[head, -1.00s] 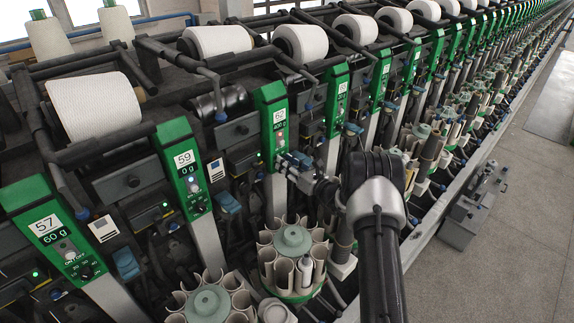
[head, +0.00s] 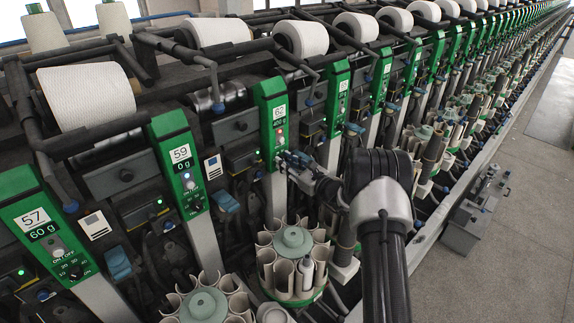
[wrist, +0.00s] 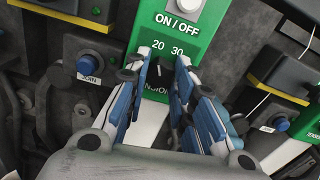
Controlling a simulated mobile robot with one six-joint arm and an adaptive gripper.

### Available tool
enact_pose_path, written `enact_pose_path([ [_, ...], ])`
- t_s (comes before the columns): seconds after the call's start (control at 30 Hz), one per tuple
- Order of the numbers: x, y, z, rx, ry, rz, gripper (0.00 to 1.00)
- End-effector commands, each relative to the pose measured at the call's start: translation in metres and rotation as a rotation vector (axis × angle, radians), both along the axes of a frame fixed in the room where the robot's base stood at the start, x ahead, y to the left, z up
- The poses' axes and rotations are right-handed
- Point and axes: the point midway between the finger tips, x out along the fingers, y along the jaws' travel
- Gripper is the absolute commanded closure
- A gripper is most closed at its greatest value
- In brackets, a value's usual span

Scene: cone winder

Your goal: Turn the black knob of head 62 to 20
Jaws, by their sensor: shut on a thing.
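Head 62 is a green panel (head: 271,112) with a white number label and a small display, at the middle left of the head view. My gripper (head: 281,158) is at the lower part of this panel. In the wrist view its blue-padded fingers (wrist: 160,72) are shut on the black knob (wrist: 160,80), one on each side. The dial marks 20 and 30 show just above the knob. The fingers hide the other marks and much of the knob, and I cannot tell its exact setting. ON/OFF and part of a button show higher on the panel.
A blue JOIN button (wrist: 88,64) is left of the fingers, and another blue button (wrist: 281,122) is at the right. Head 59 (head: 180,160) stands to the left in the head view. A round holder with tubes (head: 292,240) is below the gripper.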

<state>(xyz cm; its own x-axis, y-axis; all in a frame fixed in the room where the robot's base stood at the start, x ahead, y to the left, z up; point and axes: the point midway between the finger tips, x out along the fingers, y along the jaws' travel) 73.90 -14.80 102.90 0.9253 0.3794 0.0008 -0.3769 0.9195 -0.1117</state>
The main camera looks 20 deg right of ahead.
Motion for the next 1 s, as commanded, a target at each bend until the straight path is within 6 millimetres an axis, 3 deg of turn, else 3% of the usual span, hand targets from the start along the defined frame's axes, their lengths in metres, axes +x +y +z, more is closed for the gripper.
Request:
enact_pose_path([
  [0.03,-0.001,0.000,-0.002,0.000,0.005,0.001,1.00],
  [0.07,-0.001,0.000,-0.002,0.001,0.005,0.001,0.76],
  [0.33,-0.005,-0.002,-0.003,0.002,0.007,-0.002,0.58],
  [0.47,-0.021,-0.011,-0.003,0.004,0.009,-0.006,0.55],
  [0.8,-0.086,-0.036,-0.001,0.003,0.004,-0.004,0.55],
  [1.0,-0.107,-0.044,0.000,0.001,0.001,-0.001,0.55],
])
